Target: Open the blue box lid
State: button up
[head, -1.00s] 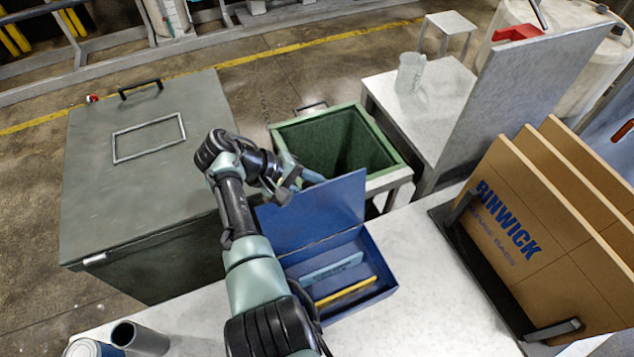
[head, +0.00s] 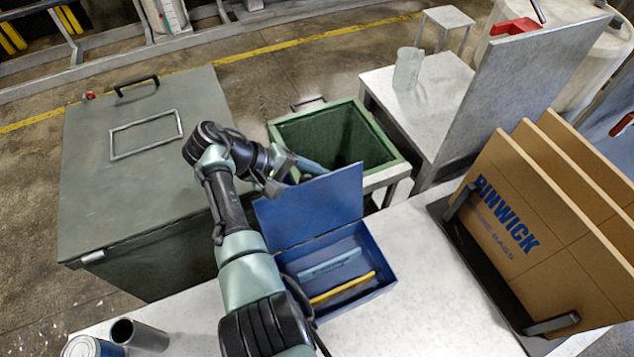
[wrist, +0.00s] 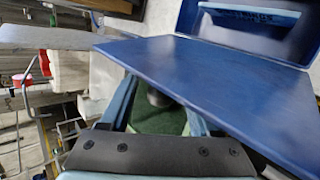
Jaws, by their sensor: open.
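The blue box (head: 378,288) sits on the light worktable with its inside showing. Its blue lid (head: 318,207) stands raised at the far edge of the box, tilted up. My gripper (head: 306,168) is just beyond the lid's upper edge, on its far side, open and holding nothing. In the wrist view the lid (wrist: 215,85) crosses in front of the open fingers (wrist: 160,112) and hides part of them. I cannot tell whether a finger touches the lid.
A light blue item (head: 330,266) and a yellow item (head: 343,288) lie in the box. A green bin (head: 388,170) stands beyond the lid.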

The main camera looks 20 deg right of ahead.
jog(key=b+v, duration=0.2)
jog(key=v, duration=0.9)
jog(key=shift+a+r, duration=0.15)
jog(key=shift+a, duration=0.05)
